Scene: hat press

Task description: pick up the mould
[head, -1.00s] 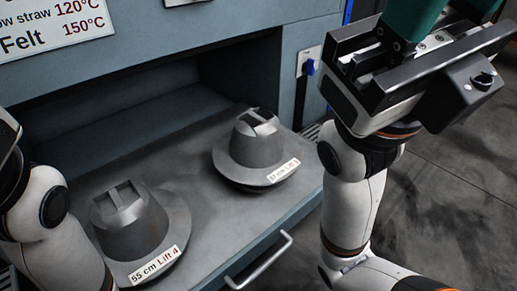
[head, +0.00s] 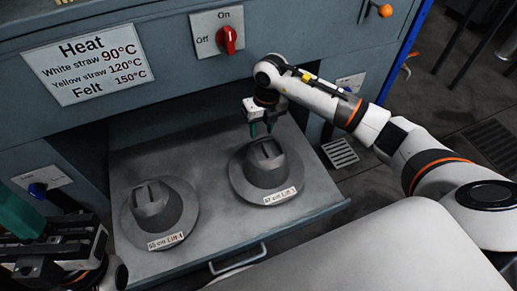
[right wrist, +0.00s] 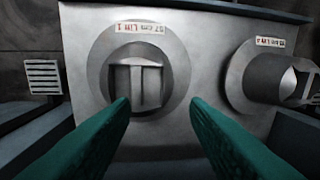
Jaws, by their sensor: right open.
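Two grey hat-shaped moulds sit on the pulled-out tray (head: 221,222). The right mould (head: 265,167) is labelled 57 cm Lift 1; the left mould (head: 155,207) reads 55 cm Lift 4. Each has a slotted crown with a bar across it. My right gripper (head: 262,130) points down just behind and above the right mould's crown, open and empty. In the right wrist view, its teal fingers (right wrist: 158,105) stand apart, with the 57 cm mould (right wrist: 138,85) ahead between them and the other mould (right wrist: 270,78) to the right. My left gripper (head: 45,230) is partly visible at lower left.
The press cabinet (head: 150,30) overhangs the tray's rear, close behind my right gripper. It carries a heat sign (head: 88,66) and a red knob (head: 228,40). A drawer handle (head: 238,258) is at the front. Bare tray separates the moulds.

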